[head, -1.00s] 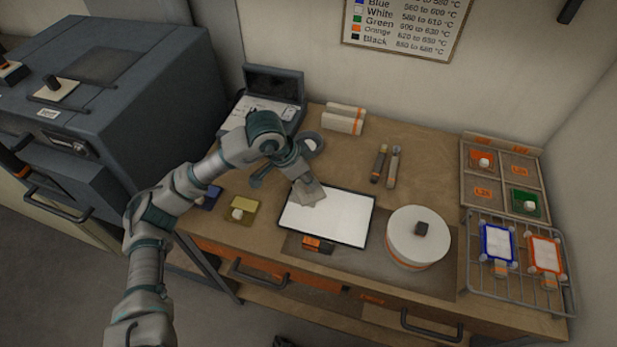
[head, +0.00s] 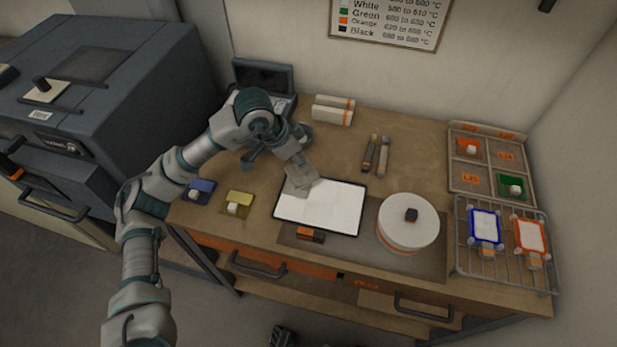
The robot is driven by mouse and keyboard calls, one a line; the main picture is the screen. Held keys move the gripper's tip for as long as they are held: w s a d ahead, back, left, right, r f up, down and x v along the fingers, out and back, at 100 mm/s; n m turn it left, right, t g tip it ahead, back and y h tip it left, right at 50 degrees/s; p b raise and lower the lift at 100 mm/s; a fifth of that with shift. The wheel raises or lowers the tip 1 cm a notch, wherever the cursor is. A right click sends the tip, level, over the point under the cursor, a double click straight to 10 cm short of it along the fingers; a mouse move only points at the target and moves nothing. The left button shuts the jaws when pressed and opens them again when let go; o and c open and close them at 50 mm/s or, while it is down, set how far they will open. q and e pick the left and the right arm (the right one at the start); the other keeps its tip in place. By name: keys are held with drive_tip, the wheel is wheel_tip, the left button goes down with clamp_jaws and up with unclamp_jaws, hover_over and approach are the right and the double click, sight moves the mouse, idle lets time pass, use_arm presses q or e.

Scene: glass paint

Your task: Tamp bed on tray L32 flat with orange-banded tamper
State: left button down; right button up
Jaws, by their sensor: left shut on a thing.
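A white bed fills a wide, dark-rimmed tray (head: 278,205) at the middle of the bench; I cannot read a label on it. My left gripper (head: 300,180) is over the tray's far left corner. It is shut on a pale grey, flat-looking piece (head: 299,186), partly hidden by the fingers. I cannot make out an orange band on this piece, nor tell whether it touches the bed. A dark block with an orange part (head: 311,234) lies just in front of the tray. My right gripper is not in view.
A round white drum (head: 408,232) with a dark knob stands right of the tray. A wire rack (head: 462,262) holds blue- and orange-framed pieces. Behind it is a compartment box (head: 484,186). Blue (head: 199,190) and yellow (head: 238,202) pieces lie left. Two slim tools (head: 376,154) lie behind.

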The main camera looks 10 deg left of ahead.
sight(296, 165)
use_arm(q)
wheel_tip(296, 165, down, 6)
drive_tip(key=b, duration=0.4)
drive_tip(key=shift+a, duration=0.15)
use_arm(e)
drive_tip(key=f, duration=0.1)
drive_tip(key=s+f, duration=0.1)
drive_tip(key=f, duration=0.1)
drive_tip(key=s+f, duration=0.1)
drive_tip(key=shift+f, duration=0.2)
use_arm(q)
drive_tip(key=shift+f, duration=0.1)
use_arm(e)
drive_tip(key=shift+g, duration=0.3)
use_arm(q)
drive_tip(key=shift+s+f+b, duration=0.15)
drive_tip(key=shift+f+b, duration=0.2)
drive_tip(key=shift+f, duration=0.1)
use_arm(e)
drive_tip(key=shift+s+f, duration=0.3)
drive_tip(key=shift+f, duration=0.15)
use_arm(q)
drive_tip(key=shift+w+r+p, duration=0.25)
drive_tip(key=shift+r+p, duration=0.3)
drive_tip(key=shift+r, duration=0.7)
drive_tip(key=shift+s+r, duration=0.1)
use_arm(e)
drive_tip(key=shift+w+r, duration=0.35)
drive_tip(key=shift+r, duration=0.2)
